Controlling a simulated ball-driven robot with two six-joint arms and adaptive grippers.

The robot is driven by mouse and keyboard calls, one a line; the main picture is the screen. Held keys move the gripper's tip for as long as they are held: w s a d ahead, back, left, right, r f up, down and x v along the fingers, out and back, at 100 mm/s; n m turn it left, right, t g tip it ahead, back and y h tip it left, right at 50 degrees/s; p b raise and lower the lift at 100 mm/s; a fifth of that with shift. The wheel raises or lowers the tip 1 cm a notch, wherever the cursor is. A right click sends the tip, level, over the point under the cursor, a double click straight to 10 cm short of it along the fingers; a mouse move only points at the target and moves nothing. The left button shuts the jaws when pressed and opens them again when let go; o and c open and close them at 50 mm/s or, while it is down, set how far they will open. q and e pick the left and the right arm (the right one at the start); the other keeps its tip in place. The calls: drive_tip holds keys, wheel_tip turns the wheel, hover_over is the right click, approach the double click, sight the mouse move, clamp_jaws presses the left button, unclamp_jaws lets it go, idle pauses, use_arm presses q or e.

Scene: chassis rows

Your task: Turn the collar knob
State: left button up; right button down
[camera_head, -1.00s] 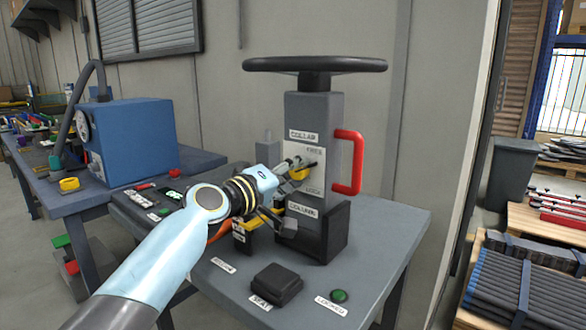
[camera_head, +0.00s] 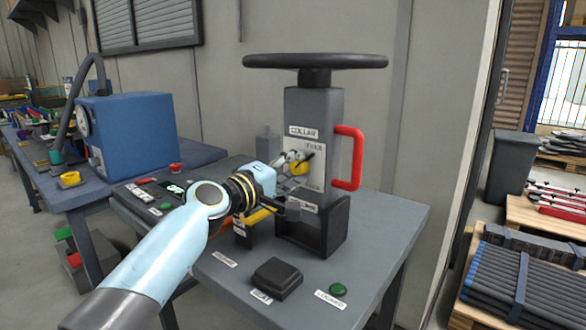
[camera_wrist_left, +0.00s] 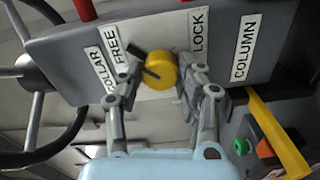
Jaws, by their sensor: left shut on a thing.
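The yellow collar knob (camera_head: 300,168) with a black pointer sits on a white plate (camera_head: 293,182) on the front of the grey column (camera_head: 333,108). In the head view the pointer slants up and right. My left gripper (camera_head: 295,160) is shut on the knob. In the left wrist view the knob (camera_wrist_left: 161,64) sits between the two fingertips (camera_wrist_left: 160,73), and the pointer lies towards the left finger, on the FREE side. The LOCK label (camera_wrist_left: 199,30) is on the other side. The fingers partly hide the plate. My right gripper is not in view.
A black handwheel (camera_head: 315,62) tops the column, and a red handle (camera_head: 348,158) stands on its right side. A black SEAT pad (camera_head: 277,277) and a green button (camera_head: 338,290) are on the grey bench (camera_head: 385,235). A blue box machine (camera_head: 130,135) stands to the left.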

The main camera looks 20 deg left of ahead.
use_arm(q)
drive_tip(key=o, duration=1.1)
drive_tip(key=shift+o, duration=0.2)
drive_tip(key=shift+s, duration=0.1)
drive_tip(key=v, duration=1.1)
drive_tip(key=shift+s+a, duration=0.15)
drive_tip(key=shift+s, duration=0.25)
